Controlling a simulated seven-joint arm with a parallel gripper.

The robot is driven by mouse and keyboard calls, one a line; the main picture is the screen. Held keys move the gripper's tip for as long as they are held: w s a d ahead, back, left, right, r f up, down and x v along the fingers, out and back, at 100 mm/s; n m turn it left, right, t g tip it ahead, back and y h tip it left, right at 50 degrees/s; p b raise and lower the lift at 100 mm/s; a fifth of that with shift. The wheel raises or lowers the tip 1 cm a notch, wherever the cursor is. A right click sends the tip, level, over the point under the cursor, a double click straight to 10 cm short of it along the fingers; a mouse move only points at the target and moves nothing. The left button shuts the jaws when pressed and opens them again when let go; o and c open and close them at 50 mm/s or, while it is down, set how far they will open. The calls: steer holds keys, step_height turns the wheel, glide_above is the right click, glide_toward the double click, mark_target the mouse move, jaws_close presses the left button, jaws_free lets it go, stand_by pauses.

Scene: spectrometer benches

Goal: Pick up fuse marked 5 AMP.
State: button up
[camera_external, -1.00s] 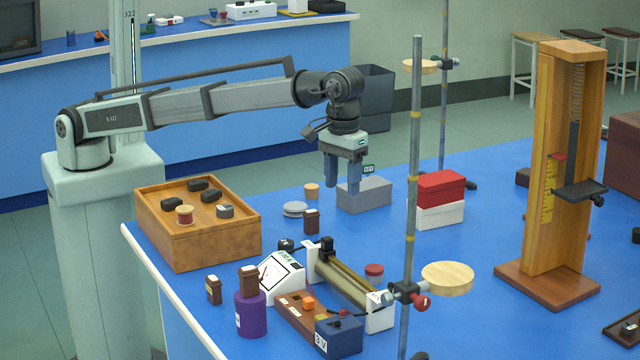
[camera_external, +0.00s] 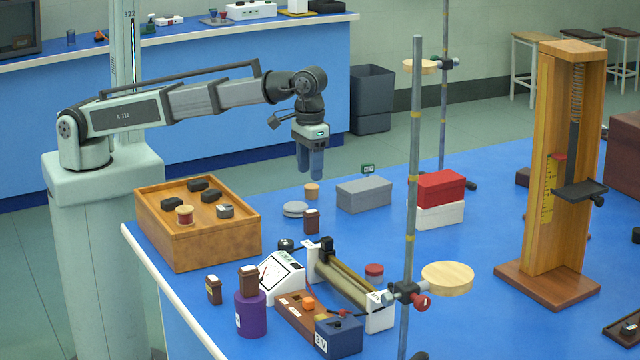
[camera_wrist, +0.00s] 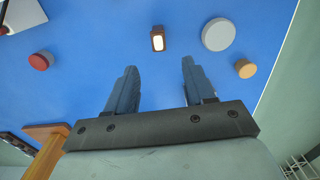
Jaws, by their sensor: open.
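Small dark-brown blocks with pale labels look like the fuses; no rating is readable. One block (camera_external: 311,221) stands on the blue bench, and it also shows in the wrist view (camera_wrist: 158,39) with its pale face visible. A second (camera_external: 214,290) stands near the bench's left edge. A third (camera_external: 249,279) sits on top of a purple cylinder (camera_external: 251,314). My gripper (camera_external: 310,176) is open and empty, raised above the bench. In the wrist view its two fingers (camera_wrist: 158,68) are spread, and the first block appears beyond them, between their directions.
Beside the first block are a grey disc (camera_external: 295,209) and a cork (camera_external: 312,191). A wooden box (camera_external: 215,245) with dark blocks stands left. A white meter (camera_external: 280,277) and a rod apparatus (camera_external: 345,282) stand in front. A grey box (camera_external: 364,195) and tall stand (camera_external: 415,150) are right.

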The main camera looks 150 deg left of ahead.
mark_target(311, 211)
steer(key=shift+m, duration=0.4)
steer(key=shift+w+a+f, duration=0.1)
steer(key=shift+w+f, duration=0.05)
steer(key=shift+f, duration=6.75)
steer(key=shift+c, duration=0.2)
jaws_close()
steer(key=shift+r, duration=0.1)
